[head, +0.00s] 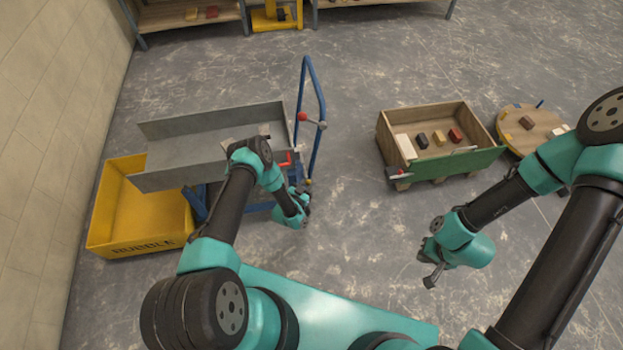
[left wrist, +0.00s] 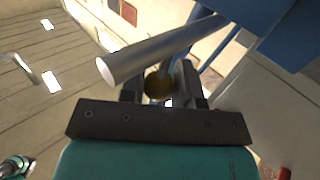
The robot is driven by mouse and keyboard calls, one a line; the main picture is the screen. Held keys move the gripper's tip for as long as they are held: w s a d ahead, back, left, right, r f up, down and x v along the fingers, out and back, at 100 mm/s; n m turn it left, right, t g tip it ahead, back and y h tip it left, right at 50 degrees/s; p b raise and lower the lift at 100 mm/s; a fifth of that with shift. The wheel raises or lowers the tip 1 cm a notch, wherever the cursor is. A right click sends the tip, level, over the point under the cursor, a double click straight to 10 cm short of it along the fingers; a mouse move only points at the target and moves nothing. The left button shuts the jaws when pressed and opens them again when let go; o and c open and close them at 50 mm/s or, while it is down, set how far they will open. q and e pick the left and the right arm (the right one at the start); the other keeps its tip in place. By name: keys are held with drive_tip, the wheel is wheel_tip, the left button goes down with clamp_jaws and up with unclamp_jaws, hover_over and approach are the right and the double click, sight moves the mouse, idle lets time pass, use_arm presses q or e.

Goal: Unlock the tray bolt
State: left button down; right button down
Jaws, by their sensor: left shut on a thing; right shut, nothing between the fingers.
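The grey metal tray (head: 195,140) sits on a blue cart with a tall blue handle (head: 318,90). My left gripper (head: 304,192) is low at the cart's right end, partly hidden by its own arm. In the left wrist view its fingers (left wrist: 160,92) are shut on a dark brass-coloured round knob (left wrist: 158,84), which looks like the bolt's knob. A grey metal rod (left wrist: 150,55) crosses just beyond the fingers, by blue cart parts. The bolt itself is not clear in the head view. My right gripper (head: 432,278) is shut and empty, over bare floor.
A yellow tub (head: 135,225) marked RUBBLE stands under the tray's left end. A red ball (head: 302,116) and a red lever (head: 285,163) are on the cart. A wooden crate (head: 390,135) with a green front holds several blocks. A round wooden table (head: 530,130) stands right. The floor between is clear.

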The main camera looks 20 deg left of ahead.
use_arm(q)
drive_tip(key=shift+s+d, duration=0.15)
drive_tip(key=shift+s, duration=0.1)
drive_tip(key=c, duration=1.2)
unclamp_jaws()
drive_tip(key=o, duration=0.3)
drive_tip(key=v, duration=1.7)
drive_tip(key=shift+a, duration=0.25)
drive_tip(key=shift+s, duration=0.1)
